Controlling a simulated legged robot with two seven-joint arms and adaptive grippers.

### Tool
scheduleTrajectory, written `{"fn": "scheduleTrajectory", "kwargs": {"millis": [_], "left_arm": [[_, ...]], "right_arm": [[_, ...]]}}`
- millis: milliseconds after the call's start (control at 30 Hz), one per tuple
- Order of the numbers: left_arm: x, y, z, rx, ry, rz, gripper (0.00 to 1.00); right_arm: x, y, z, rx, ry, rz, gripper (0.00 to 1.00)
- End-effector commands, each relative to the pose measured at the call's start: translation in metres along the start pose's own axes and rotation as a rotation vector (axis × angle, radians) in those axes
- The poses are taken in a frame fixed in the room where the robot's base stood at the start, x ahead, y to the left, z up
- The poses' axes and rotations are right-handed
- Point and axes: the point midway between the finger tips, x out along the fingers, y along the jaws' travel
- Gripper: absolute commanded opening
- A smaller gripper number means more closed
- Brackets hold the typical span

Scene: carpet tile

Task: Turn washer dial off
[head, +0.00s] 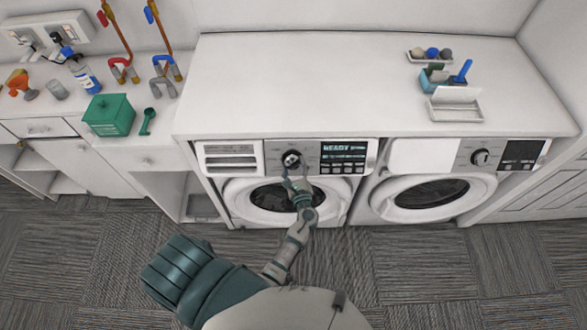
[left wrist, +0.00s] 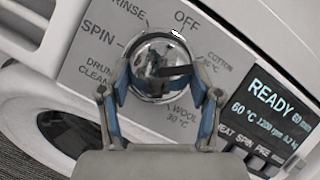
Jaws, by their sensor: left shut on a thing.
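The left washer (head: 233,195) has a round metallic dial (head: 292,158) on its front panel. The dial (left wrist: 155,62) fills the middle of the left wrist view, ringed by labels such as RINSE, SPIN, OFF, COTTON and WOOL. OFF stands above and slightly right of it. My left gripper (head: 293,175) is shut on the dial; in the left wrist view its two blue-grey fingers (left wrist: 163,92) lie on either side of the knob. A dark bar crosses the knob towards the right; I cannot tell for sure which label the dial points to. My right gripper is not in view.
The washer's display (head: 343,157) is lit and reads READY. A second machine (head: 432,195) with its own dial (head: 480,157) stands at the right. Above, the white counter (head: 300,85) is mostly clear. A green box (head: 109,115) stands at the left.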

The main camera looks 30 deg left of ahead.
Motion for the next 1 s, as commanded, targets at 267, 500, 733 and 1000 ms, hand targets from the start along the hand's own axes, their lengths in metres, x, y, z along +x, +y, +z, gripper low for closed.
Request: {"fn": "scheduleTrajectory", "kwargs": {"millis": [267, 500, 733, 1000], "left_arm": [[-0.001, -0.002, -0.003, -0.235, -0.009, 0.122, 0.28], [0.0, -0.005, -0.001, -0.436, -0.02, 0.227, 0.28], [0.0, -0.006, 0.0, -0.602, -0.029, 0.316, 0.28], [0.001, -0.006, 0.001, -0.736, -0.036, 0.389, 0.28]], "right_arm": [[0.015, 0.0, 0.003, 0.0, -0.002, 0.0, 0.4], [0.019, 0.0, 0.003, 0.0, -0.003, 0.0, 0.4], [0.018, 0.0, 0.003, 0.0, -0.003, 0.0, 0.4], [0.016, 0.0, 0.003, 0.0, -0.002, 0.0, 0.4]]}}
